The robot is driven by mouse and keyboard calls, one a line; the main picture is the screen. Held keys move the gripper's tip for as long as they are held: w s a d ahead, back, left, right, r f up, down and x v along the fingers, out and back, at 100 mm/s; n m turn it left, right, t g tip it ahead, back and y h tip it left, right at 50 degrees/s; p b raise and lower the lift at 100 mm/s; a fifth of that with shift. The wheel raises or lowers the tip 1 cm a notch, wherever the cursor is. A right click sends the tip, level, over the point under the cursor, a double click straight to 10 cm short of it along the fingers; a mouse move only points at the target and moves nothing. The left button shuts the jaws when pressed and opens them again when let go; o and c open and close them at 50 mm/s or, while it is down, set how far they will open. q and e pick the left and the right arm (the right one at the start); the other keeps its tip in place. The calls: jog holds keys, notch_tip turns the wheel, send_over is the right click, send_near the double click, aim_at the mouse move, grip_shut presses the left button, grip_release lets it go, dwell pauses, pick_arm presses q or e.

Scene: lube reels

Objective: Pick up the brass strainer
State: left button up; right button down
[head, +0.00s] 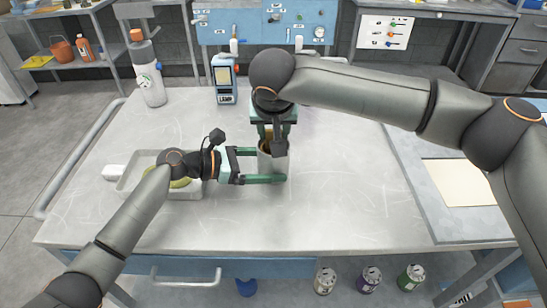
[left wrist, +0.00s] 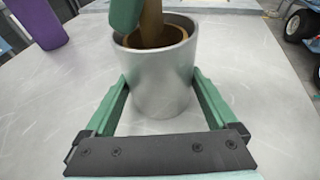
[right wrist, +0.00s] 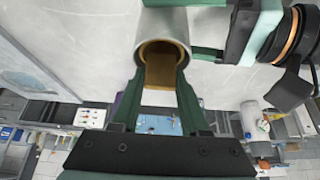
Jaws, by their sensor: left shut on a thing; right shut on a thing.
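A silver metal cup (head: 272,164) stands upright on the grey workbench. It also shows in the left wrist view (left wrist: 160,80). My left gripper (head: 275,166) is shut around the cup's sides, one green finger on each side. The brass strainer (left wrist: 151,28) is partly inside the cup, its lower part hidden by the cup wall. In the right wrist view the brass piece (right wrist: 160,68) is between my right gripper's green fingers (right wrist: 160,75). My right gripper comes down from above the cup and is shut on the strainer; in the head view its arm hides much of it.
A shallow tray (head: 128,185) with a yellow-green thing stands left, partly behind my left arm. A blue device (head: 224,78) and a grey bottle (head: 149,80) stand at the back. The bench's right front (head: 370,200) is clear. Several cans (head: 370,280) stand below the front edge.

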dwell(0.4)
notch_tip(320, 180, up, 18)
dwell(0.4)
pick_arm(q)
jog(key=o, duration=0.6)
jog(key=shift+o, duration=0.2)
jog(key=shift+a, duration=0.1)
